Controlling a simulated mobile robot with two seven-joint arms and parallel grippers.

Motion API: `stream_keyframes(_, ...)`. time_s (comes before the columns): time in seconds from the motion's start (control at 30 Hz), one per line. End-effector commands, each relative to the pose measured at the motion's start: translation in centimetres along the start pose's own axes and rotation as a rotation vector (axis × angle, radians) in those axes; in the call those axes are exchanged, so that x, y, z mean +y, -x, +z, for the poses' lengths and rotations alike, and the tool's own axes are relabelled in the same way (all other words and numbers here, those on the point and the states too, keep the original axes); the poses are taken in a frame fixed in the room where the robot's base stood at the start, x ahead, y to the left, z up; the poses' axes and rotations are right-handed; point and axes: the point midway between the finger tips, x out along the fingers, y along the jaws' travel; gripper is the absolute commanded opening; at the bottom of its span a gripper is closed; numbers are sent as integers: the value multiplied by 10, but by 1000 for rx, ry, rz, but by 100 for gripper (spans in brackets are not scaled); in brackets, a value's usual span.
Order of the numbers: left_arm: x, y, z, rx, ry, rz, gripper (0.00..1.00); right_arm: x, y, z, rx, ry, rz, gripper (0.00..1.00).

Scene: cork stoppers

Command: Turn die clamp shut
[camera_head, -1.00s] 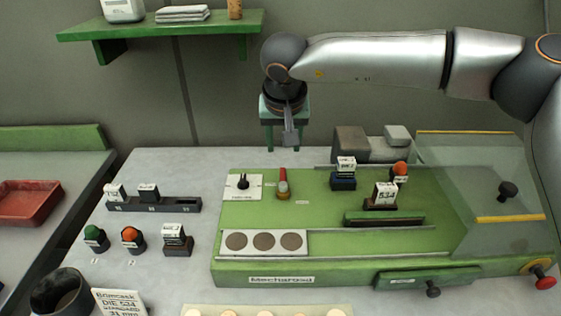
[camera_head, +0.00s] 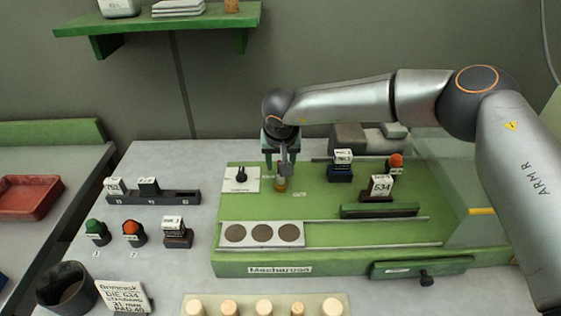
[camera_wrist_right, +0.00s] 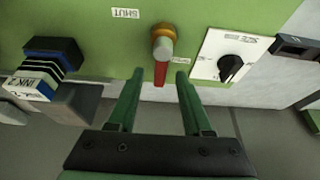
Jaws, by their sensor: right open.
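The die clamp (camera_head: 281,184) is a small lever on the green machine bed, with a brass and orange pivot and a red handle. The wrist view shows its pivot (camera_wrist_right: 162,42) and the red handle, which points toward my gripper and away from the "SHUT" label (camera_wrist_right: 125,13). My right gripper (camera_head: 281,165) is open above the back of the clamp and partly hides the handle. In the wrist view, my fingertips (camera_wrist_right: 160,78) lie on both sides of the handle's end; I cannot tell whether they reach its height. My left gripper is not seen.
A black knob on a white plate (camera_head: 240,180) sits left of the clamp. The die block marked 634 (camera_head: 380,187) and an ink block (camera_head: 341,168) stand to the right. A white plate with three brown discs (camera_head: 262,244) lies in front.

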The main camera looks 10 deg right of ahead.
Motion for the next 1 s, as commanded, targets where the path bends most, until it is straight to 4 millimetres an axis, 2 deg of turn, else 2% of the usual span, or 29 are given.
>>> stream_keyframes(0.07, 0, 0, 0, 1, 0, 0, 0, 0, 0, 0, 0, 0, 0, 47)
stream_keyframes(0.47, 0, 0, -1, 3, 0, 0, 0, 0, 0, 0, 0, 0, 0, 2)
stream_keyframes(1.0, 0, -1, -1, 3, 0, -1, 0, 0, 0, 0, 0, -12, 5, 0)
